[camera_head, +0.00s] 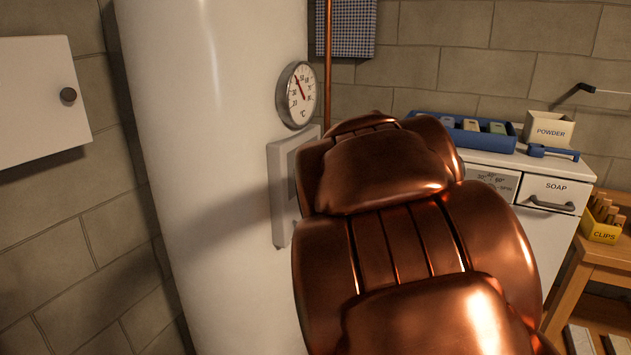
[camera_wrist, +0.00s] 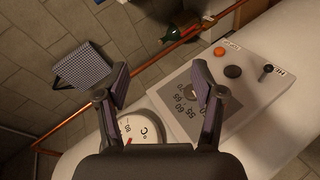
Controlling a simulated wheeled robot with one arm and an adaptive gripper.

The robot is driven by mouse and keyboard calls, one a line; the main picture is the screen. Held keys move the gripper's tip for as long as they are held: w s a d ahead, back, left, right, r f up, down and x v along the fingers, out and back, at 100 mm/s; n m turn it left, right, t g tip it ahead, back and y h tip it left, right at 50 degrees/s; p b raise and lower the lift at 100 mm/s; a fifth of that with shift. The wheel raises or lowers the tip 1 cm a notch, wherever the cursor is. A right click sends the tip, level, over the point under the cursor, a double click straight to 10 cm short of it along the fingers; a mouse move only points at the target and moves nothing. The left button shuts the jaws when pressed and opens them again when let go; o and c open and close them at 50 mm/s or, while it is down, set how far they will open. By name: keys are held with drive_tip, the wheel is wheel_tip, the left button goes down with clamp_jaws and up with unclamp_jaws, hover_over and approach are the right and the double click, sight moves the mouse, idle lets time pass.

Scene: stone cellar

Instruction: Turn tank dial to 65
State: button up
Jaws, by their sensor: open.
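The white tank (camera_head: 190,120) stands upright left of centre in the head view. A light grey control panel (camera_head: 280,195) on its side is mostly hidden behind my copper arm. The gripper is hidden in the head view.
A round thermometer (camera_head: 298,95) is above the panel. A copper pipe (camera_head: 328,70) runs beside the tank. The panel also has an orange button (camera_wrist: 219,51), a dark red knob (camera_wrist: 233,71) and a toggle (camera_wrist: 267,69). A checked cloth (camera_wrist: 82,66) hangs nearby.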

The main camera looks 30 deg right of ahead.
drive_tip(key=w+d+r+n+t+b, duration=0.6)
drive_tip(key=w+d+r+n+t, duration=0.45)
drive_tip(key=n, duration=0.45)
drive_tip(key=a+f+n+g+y+b, duration=0.25)
drive_tip(key=a+f+n+y, duration=0.25)
drive_tip(key=f+n+y, duration=0.55)
drive_tip(key=a+f+n+g+y+b, duration=0.2)
drive_tip(key=a+f+n+y+b, duration=0.35)
drive_tip(key=n, duration=0.75)
drive_tip(key=w+a+y+p, duration=0.2)
drive_tip(key=w, duration=0.4)
drive_tip(key=shift+w+f+y, duration=0.15)
drive_tip(key=shift+f+y, duration=0.15)
drive_tip(key=shift+f, duration=0.15)
drive_tip(key=c, duration=1.1)
